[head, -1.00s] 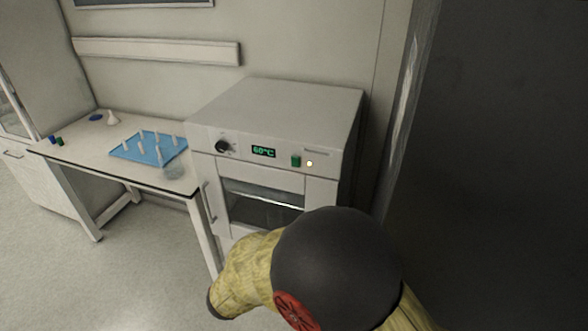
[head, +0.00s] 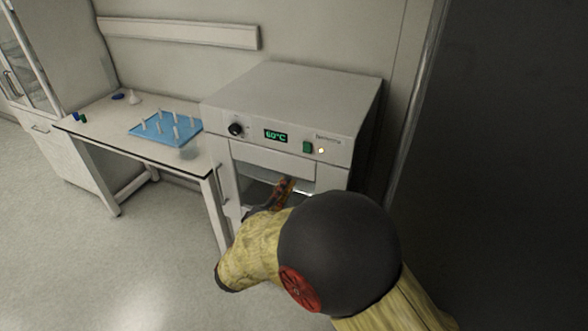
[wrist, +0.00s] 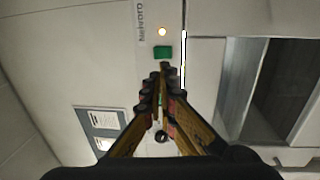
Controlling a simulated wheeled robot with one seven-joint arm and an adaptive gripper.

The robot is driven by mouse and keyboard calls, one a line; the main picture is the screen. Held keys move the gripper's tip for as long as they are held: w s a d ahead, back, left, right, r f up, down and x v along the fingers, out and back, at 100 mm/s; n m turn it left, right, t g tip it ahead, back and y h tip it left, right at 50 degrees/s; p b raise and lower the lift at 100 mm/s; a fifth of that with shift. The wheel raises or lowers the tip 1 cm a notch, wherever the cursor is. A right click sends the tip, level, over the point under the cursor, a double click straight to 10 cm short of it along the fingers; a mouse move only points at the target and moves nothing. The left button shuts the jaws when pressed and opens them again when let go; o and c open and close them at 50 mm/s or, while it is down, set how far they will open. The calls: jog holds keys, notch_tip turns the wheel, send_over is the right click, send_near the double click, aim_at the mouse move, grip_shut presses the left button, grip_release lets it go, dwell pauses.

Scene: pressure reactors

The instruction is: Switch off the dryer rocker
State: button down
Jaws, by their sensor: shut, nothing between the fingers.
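The dryer (head: 300,92) is a pale box with a dark knob (head: 235,129), a lit green display (head: 276,136) reading 60°C, and a green rocker (head: 308,147) on its front panel. A small lamp (head: 321,150) glows beside the rocker. My gripper (head: 288,184) is in front of the dryer's door window, below the panel. In the wrist view, my gripper (wrist: 163,70) is shut and empty, its tips just short of the rocker (wrist: 163,52) in the picture. I cannot tell whether they touch it. The fingers mostly hide the display there.
A dark tall panel (head: 500,150) fills the right side. The floor (head: 170,260) at left is clear.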

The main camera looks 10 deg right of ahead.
aim_at(307, 146)
jog(key=b+x, duration=0.2)
jog(key=x, duration=1.1)
jog(key=shift+w, duration=0.15)
jog(key=shift+d+b, duration=0.15)
jog(key=shift+b, duration=0.35)
jog(key=shift+w+d+r+b, duration=0.15)
jog(key=shift+w+b, duration=0.1)
jog(key=shift+b, duration=0.2)
jog(key=shift+r, duration=0.15)
